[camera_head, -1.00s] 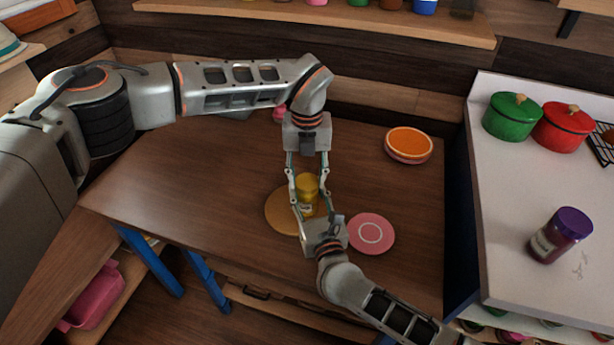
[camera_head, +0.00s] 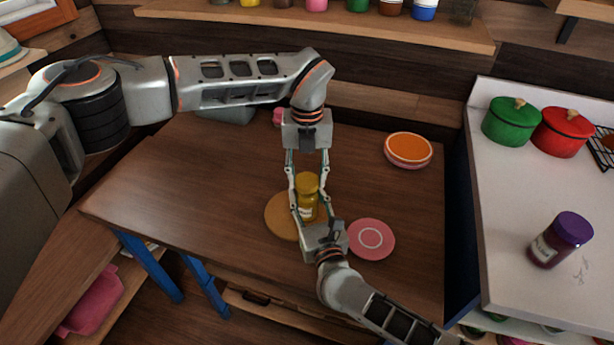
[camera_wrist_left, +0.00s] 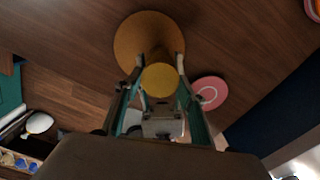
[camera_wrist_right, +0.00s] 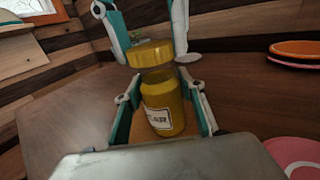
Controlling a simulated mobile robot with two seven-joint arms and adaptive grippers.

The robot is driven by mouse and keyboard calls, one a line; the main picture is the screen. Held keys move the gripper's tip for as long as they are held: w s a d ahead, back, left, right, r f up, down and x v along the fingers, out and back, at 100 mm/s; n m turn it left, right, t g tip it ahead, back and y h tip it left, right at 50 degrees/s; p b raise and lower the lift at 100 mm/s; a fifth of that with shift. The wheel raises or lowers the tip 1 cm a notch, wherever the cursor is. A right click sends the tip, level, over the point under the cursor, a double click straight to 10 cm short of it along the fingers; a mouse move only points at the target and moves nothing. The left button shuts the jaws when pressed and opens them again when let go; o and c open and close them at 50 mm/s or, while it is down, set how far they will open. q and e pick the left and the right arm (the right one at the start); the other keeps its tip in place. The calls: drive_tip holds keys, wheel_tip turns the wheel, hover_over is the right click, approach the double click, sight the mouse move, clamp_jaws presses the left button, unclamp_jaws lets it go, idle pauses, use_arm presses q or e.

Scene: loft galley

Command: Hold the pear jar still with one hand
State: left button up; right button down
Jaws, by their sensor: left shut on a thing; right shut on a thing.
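The pear jar (camera_head: 308,205) is a yellow jar with a white label and a yellow lid (camera_head: 307,182). It stands upright over the round tan board (camera_head: 277,215). My left gripper (camera_head: 307,187) comes from the far side and is shut on the lid; the lid also shows in the left wrist view (camera_wrist_left: 160,80). My right gripper (camera_head: 311,216) comes from the near side and is shut on the jar's body.
A pink plate (camera_head: 371,239) lies right of the board. Stacked orange and pink plates (camera_head: 409,148) lie at the back right. On the white counter (camera_head: 510,240) stand a purple-lidded jar (camera_head: 560,240), a green pot (camera_head: 510,122) and a red pot (camera_head: 562,132). The table's left is clear.

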sight(307, 180)
use_arm(q)
drive_tip(key=shift+r, duration=2)
use_arm(e)
drive_tip(key=c, duration=1.2)
unclamp_jaws()
